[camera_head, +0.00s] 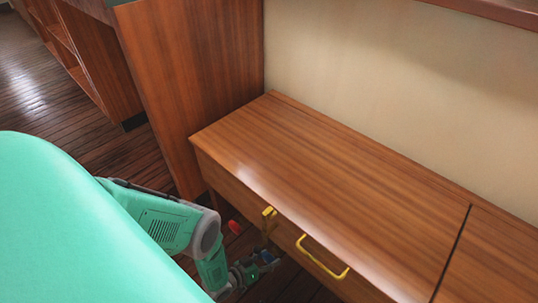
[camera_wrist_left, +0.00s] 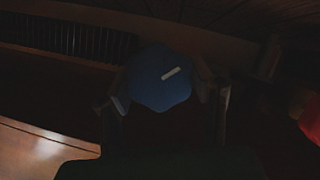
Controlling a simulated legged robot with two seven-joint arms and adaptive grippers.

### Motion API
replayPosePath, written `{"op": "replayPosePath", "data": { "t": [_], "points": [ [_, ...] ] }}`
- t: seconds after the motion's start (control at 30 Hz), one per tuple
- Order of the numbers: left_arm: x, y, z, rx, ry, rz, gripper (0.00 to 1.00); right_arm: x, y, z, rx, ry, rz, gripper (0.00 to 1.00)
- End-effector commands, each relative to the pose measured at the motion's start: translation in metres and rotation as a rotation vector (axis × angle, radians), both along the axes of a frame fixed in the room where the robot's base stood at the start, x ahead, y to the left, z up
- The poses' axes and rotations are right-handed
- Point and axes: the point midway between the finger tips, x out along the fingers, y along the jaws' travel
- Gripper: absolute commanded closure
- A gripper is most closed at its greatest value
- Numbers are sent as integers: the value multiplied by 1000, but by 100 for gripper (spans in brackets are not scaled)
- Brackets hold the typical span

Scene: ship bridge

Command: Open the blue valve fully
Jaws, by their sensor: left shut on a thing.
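The blue valve (camera_wrist_left: 158,82) is a rounded, lobed knob with a short white mark on its face, near the middle of the dark left wrist view. My left gripper (camera_wrist_left: 165,98) is shut on it, with a finger on each side. In the head view my left arm reaches down beside the wooden cabinet, and the left gripper (camera_head: 255,268) is low, below the cabinet top. A small blue part (camera_head: 267,256) shows at its fingers there, mostly hidden. How far the valve is turned I cannot tell. My right gripper is not in view.
The wooden cabinet (camera_head: 300,150) has yellow handles (camera_head: 322,258) on its front, close to my left gripper. A red object (camera_head: 234,227) sits just behind the gripper; red also shows at the wrist view's right edge. A tall wooden panel (camera_head: 190,80) stands behind. The cabinet top is clear.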

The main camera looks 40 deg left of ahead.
Motion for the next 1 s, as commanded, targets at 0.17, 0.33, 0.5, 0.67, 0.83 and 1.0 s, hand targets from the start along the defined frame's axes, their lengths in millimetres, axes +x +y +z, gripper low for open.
{"op": "replayPosePath", "data": {
  "t": [0.17, 0.33, 0.5, 0.67, 0.83, 1.0],
  "points": [
    [0, 1, -1, -103, 8, 1, 80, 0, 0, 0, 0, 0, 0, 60],
    [-1, 1, -1, -170, 15, 0, 80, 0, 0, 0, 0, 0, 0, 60],
    [0, 2, -1, -202, 18, 1, 80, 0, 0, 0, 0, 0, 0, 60],
    [0, 2, -1, -210, 18, 3, 80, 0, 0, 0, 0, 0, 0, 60],
    [0, 3, -1, -210, 18, 4, 80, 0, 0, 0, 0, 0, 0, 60],
    [0, 3, -1, -209, 18, 3, 30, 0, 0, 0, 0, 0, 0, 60]
  ]
}}
